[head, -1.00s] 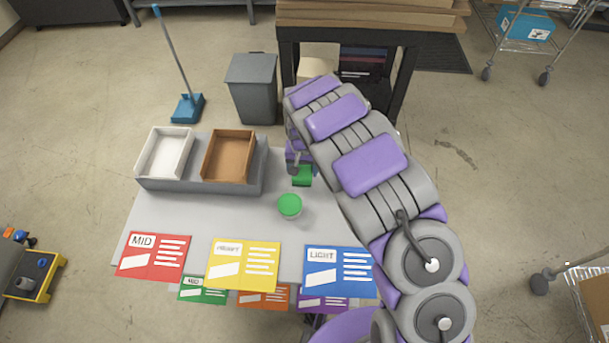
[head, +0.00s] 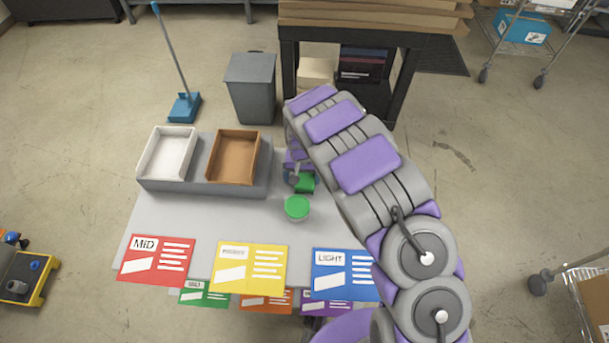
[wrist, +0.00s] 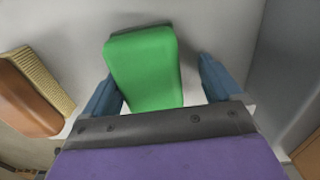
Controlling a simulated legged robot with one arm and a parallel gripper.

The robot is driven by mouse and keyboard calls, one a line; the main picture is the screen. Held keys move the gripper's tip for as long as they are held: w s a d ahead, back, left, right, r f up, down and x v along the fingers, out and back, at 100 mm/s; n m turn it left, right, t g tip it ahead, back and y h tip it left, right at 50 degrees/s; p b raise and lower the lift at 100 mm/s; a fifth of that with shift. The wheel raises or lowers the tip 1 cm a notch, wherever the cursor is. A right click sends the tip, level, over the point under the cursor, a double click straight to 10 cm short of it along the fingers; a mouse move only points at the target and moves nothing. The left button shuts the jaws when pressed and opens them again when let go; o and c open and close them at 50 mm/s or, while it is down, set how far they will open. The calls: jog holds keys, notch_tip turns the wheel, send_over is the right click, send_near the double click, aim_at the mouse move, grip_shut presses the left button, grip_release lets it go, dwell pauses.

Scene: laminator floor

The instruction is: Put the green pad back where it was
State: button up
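The green pad (head: 306,184) stands on the grey table (head: 190,222), just behind a round green-topped container (head: 297,207). My gripper (head: 293,176) is down beside the pad at the table's right side, partly hidden by my arm. In the wrist view the green pad (wrist: 146,68) is a block with rounded corners. It lies between the two blue fingers of my gripper (wrist: 158,78). The fingers are open, with a clear gap on the right; the left finger is close to the pad, and contact cannot be told.
A white tray (head: 143,165) and a brown tray (head: 211,158) sit at the table's back left. Red (head: 156,260), yellow (head: 249,269) and blue (head: 343,274) cards line the front. A brown object (wrist: 25,95) with a ribbed side is left in the wrist view. A grey bin (head: 252,88) stands behind.

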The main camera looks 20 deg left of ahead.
aim_at(303, 174)
jog(key=shift+d+r, duration=0.2)
jog(key=shift+d, duration=0.45)
jog(key=shift+d+r, duration=0.15)
jog(key=shift+d, duration=0.45)
jog(key=shift+a+r, duration=0.4)
jog(key=r, duration=0.2)
jog(key=a+r+p, duration=0.1)
jog(key=shift+a+r, duration=0.15)
jog(key=shift+r, duration=0.2)
notch_tip(303, 174, up, 8)
jog(key=d+p, duration=0.1)
jog(key=d, duration=0.1)
jog(key=s+d+r+m, duration=0.1)
jog(key=s+d+r, duration=0.3)
jog(key=d+r, duration=0.45)
jog(key=s+d+r+m, duration=0.1)
jog(key=s+d+r, duration=0.2)
jog(key=d+r, duration=0.55)
jog(key=s+d, duration=0.4)
jog(key=s, duration=0.5)
jog(key=s+d+r+g, duration=0.1)
jog(key=s+d, duration=0.3)
jog(key=s, duration=0.5)
jog(key=s+d+r, duration=0.1)
jog(key=s+d, duration=0.3)
jog(key=s, duration=0.5)
jog(key=shift+d+m+g, duration=0.3)
jog(key=shift+g, duration=0.1)
